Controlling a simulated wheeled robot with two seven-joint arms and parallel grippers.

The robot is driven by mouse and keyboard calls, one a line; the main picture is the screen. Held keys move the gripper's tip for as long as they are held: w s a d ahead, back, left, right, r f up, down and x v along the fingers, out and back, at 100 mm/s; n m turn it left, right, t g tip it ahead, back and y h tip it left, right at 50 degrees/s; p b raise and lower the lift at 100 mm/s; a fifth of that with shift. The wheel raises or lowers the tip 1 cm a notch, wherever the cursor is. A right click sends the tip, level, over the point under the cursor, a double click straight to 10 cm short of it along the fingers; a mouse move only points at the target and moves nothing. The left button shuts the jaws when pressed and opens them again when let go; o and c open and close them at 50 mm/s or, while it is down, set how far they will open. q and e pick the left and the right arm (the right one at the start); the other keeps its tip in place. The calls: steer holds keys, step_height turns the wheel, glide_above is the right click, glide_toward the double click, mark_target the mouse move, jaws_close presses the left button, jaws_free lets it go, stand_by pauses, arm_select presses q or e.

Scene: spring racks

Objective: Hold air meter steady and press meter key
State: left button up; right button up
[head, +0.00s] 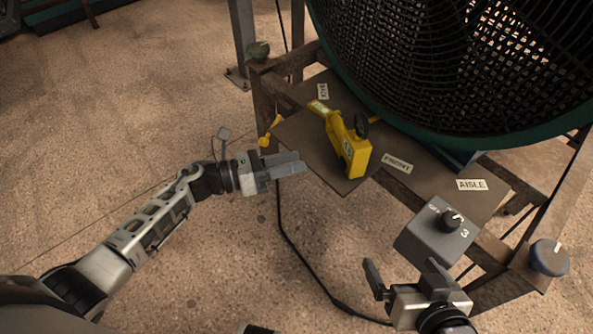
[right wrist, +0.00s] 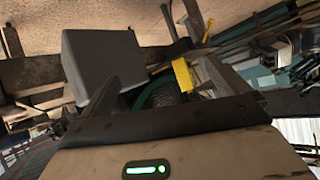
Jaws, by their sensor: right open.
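The yellow air meter (head: 354,157) stands on the brown plate below the fan, with a black knob-like part (head: 361,126) at its top. It also shows in the right wrist view as a small yellow shape (right wrist: 182,76). A label on its front is too small to read. My left gripper (head: 303,165) is left of the meter, apart from it, its fingers pointing right toward it; its finger gap is hidden from this angle. My right gripper (head: 405,272) is open and empty, lower right of the meter and just below the grey dial box (head: 433,245).
A large fan (head: 450,60) with a dark grille and green rim fills the upper right. Labels reading BACK (head: 323,91) and AISLE (head: 472,185) lie on the plate (head: 430,182). A blue knob (head: 549,257) is at right. A black cable (head: 300,255) crosses the clear floor.

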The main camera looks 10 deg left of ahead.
steer(key=f+b, duration=0.2)
steer(key=shift+s+a+f, duration=0.15)
steer(key=shift+a+f, duration=0.15)
steer(key=shift+f, duration=0.1)
steer(key=shift+f+b, duration=0.35)
steer(key=c, duration=0.3)
steer(key=shift+a, duration=0.1)
steer(key=c, duration=1)
steer(key=shift+w+r, duration=0.2)
steer(key=shift+w, duration=0.15)
steer(key=shift+c, duration=0.5)
steer(key=n+t+y, duration=0.4)
steer(key=t+y, duration=0.1)
glide_toward(355, 116)
arm_select(q)
step_height(355, 116, down, 4)
steer(key=shift+s+r, duration=0.1)
steer(key=shift+s, duration=0.05)
arm_select(e)
steer(key=x, duration=0.6)
steer(key=f+x, duration=0.1)
steer(key=x, duration=0.3)
steer(key=shift+w+d, duration=0.15)
steer(key=shift+d, duration=0.1)
